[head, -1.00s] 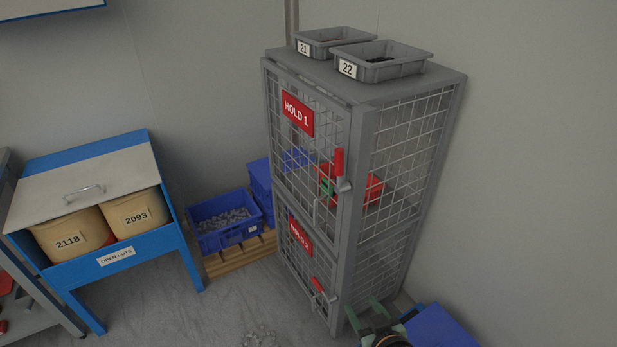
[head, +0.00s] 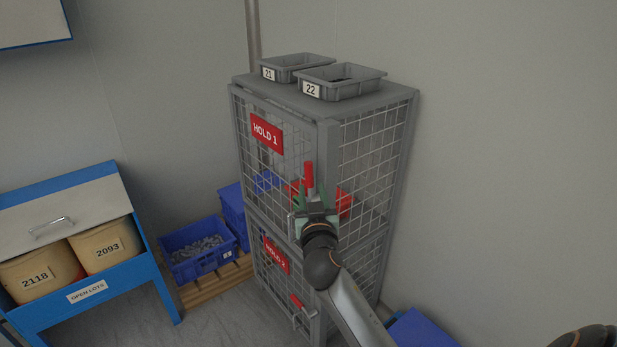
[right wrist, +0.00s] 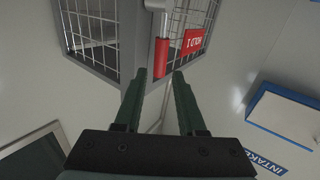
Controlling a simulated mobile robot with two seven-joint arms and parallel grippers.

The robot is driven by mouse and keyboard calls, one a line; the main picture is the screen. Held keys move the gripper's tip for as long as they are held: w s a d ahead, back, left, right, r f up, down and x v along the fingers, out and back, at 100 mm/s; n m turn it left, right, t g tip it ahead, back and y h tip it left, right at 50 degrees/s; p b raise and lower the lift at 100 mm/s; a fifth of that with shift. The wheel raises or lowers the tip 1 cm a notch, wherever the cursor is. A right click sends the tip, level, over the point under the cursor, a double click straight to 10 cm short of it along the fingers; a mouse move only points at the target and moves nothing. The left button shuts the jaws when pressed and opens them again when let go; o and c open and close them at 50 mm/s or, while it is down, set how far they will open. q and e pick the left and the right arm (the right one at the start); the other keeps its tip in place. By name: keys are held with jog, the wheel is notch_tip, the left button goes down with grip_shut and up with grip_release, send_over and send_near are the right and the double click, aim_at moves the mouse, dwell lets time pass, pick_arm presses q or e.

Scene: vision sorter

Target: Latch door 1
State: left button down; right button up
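Door 1 (head: 271,165) is the upper mesh door of the grey cage cabinet, with a red HOLD 1 sign (head: 266,134). It looks closed or nearly so; I cannot tell if it is flush. Its latch has a red handle (head: 309,175) pointing up at the door's right edge. The handle also shows in the right wrist view (right wrist: 161,57). My right gripper (head: 315,200) is just in front of the latch, below the red grip. In the right wrist view its green fingers (right wrist: 160,76) are apart, with the handle's end at the gap. My left gripper is out of view.
The lower door has a HOLD 2 sign (head: 276,254) and its own red-handled latch (head: 296,301). Grey bins 21 (head: 297,63) and 22 (head: 341,82) stand on top. A blue crate (head: 197,262) on a pallet and a blue lot stand (head: 90,268) are left. Wall lies right.

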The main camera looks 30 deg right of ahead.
aim_at(309, 177)
jog(key=shift+x, duration=3)
jog(key=shift+c, duration=0.3)
grip_shut()
jog(key=shift+f, duration=0.1)
